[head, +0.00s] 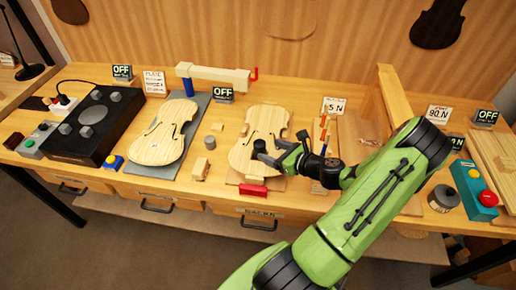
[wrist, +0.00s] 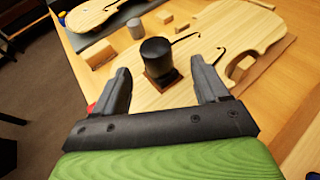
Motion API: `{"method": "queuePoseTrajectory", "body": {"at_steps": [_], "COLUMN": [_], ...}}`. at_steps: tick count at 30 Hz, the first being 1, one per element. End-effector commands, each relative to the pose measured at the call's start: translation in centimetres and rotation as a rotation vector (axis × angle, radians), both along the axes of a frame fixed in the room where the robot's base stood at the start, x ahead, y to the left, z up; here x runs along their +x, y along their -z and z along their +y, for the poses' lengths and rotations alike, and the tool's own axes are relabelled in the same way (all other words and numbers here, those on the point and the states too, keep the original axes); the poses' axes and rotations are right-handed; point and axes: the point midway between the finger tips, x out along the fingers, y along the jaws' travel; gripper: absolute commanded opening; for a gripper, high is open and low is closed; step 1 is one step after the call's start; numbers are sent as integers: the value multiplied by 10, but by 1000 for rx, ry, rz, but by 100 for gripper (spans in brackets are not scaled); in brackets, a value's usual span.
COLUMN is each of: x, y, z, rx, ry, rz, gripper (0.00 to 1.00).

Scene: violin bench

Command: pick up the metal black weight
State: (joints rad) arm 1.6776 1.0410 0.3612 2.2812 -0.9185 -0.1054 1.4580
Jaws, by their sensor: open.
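The black weight (wrist: 156,50) is a short dark cylinder on a small brown square base. It stands upright on a pale wooden violin plate (wrist: 235,38). In the head view the weight (head: 259,146) is a small dark shape on the right-hand violin plate (head: 243,158), close to my gripper (head: 282,157). In the wrist view my gripper (wrist: 160,68) is open and empty. Its two fingers point toward the weight, one to each side of its line. The weight appears just beyond the fingertips, and I see no contact.
A red block (head: 253,189) sits at the plate's near edge. Small wooden blocks (head: 201,168) and a grey cylinder (head: 217,127) stand left of it. Another violin plate (head: 163,133) lies on a grey mat further left. A round grey canister (head: 443,198) stands at right.

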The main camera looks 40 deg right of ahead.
Motion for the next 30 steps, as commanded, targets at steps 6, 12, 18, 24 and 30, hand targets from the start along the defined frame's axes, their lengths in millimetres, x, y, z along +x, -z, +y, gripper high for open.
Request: {"method": "queuePoseTrajectory", "body": {"at_steps": [6, 12, 18, 24, 30], "x": [28, 57, 60, 60, 59], "y": [10, 20, 21, 21, 21], "z": [6, 8, 8, 8, 8], "rx": [1, -2, -2, -2, -2], "ry": [-4, -2, 0, -1, -1], "rz": [-2, 0, 1, 1, 1], "gripper": [74, 74, 74, 48, 17]}}
